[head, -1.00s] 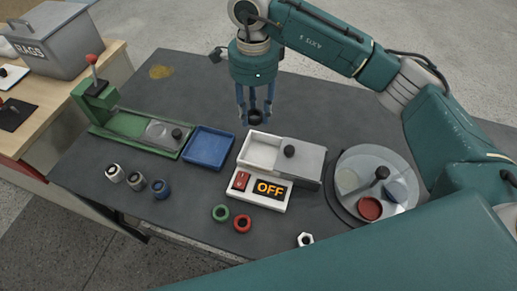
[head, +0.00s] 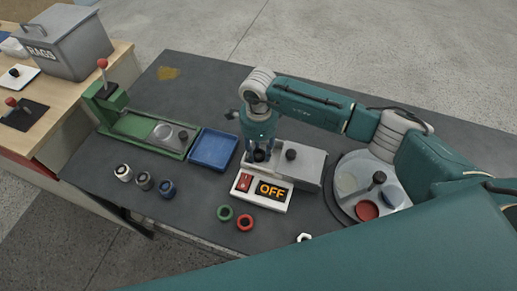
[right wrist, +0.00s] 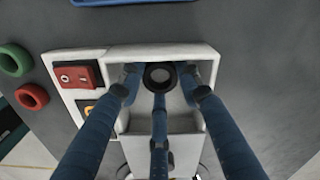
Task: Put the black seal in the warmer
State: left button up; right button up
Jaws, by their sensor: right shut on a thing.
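The warmer (head: 307,168) is a white box with a sliding grey lid, a red switch and an orange OFF display. Its lid is slid to the right and its left compartment is open. My right gripper (head: 259,152) points down over that compartment, shut on the black seal (head: 259,157). In the right wrist view, the black seal (right wrist: 158,76) shows as a dark ring between my right fingers (right wrist: 160,88), inside the outline of the open compartment (right wrist: 165,50). I cannot tell whether it touches the floor. My left gripper is out of view.
A blue tray (head: 213,150) and a green press (head: 140,128) stand left of the warmer. Green (head: 225,213) and red (head: 244,222) rings lie in front. Several small fittings sit at the left.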

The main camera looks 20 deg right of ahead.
aim_at(258, 153)
jog(key=shift+f, duration=0.1)
jog(key=o, duration=0.7)
jog(key=shift+r, duration=0.3)
jog(key=shift+w+r, duration=0.1)
jog(key=shift+r, duration=0.2)
notch_tip(258, 153, up, 11)
jog(key=b, duration=0.3)
jog(key=shift+b, duration=0.4)
